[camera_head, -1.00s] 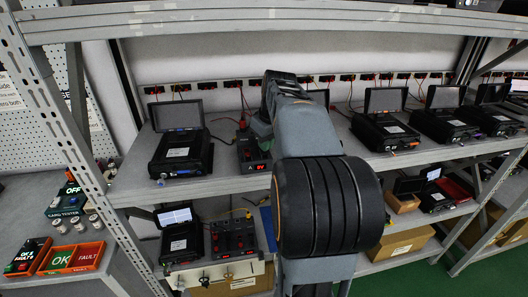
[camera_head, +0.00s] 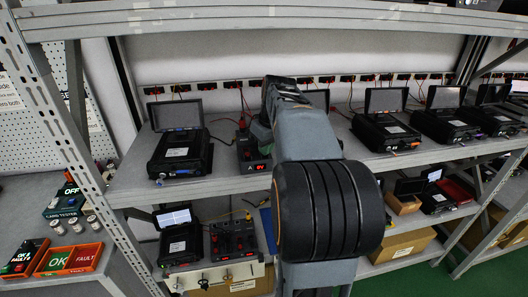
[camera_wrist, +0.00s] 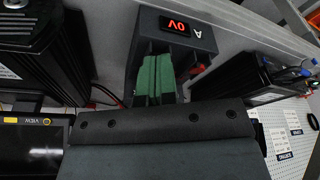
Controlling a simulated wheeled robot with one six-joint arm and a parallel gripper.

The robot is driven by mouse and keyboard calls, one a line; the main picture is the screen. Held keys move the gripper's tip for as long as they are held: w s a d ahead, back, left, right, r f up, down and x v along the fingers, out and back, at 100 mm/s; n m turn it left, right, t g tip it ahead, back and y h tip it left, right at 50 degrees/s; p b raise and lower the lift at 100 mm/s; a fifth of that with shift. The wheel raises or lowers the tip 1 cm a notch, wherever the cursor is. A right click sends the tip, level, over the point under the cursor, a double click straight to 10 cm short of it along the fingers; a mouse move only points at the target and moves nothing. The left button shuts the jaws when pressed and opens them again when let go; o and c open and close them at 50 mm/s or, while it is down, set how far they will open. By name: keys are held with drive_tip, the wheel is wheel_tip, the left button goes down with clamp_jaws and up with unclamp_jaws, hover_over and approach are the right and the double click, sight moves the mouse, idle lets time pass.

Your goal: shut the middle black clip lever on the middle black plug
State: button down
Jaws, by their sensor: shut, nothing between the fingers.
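The small black test box marked A (camera_head: 254,167) stands on the upper shelf, left of my arm, with a red lit display; it also shows in the wrist view (camera_wrist: 203,45), where the display reads 0V. My gripper (camera_wrist: 157,82) has green fingers that are closed together and empty, in front of the box's far side from the display. I cannot tell whether they touch it. The middle black plug and its black clip lever cannot be made out; the fingers and wrist cover much of that part of the box.
A black device with a raised screen (camera_head: 181,150) stands left of the box. More such devices (camera_head: 385,130) stand to the right. A row of black sockets with red leads runs along the back wall. A lower shelf holds a double-display unit (camera_head: 233,240).

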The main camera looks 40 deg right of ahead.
drive_tip(key=shift+f, duration=0.2)
drive_tip(key=shift+r, duration=0.1)
drive_tip(key=shift+w+p+v, duration=0.2)
drive_tip(key=shift+p+v, duration=0.5)
drive_tip(key=shift+v, duration=0.1)
drive_tip(key=shift+w+p+v, duration=0.2)
drive_tip(key=shift+p+v, duration=0.55)
drive_tip(key=shift+v, duration=0.05)
drive_tip(key=shift+w+p+v, duration=0.2)
drive_tip(key=shift+p+v, duration=0.5)
drive_tip(key=shift+v, duration=0.15)
drive_tip(key=s+a+f, duration=0.5)
drive_tip(key=s+a, duration=0.1)
drive_tip(key=a, duration=0.4)
drive_tip(key=s+a+f+t, duration=0.1)
drive_tip(key=s+a+f, duration=0.4)
drive_tip(key=a, duration=0.5)
drive_tip(key=shift+s+a+f+m+t, duration=0.2)
drive_tip(key=shift+s+a+m+t, duration=0.1)
drive_tip(key=shift+s+a+m, duration=0.15)
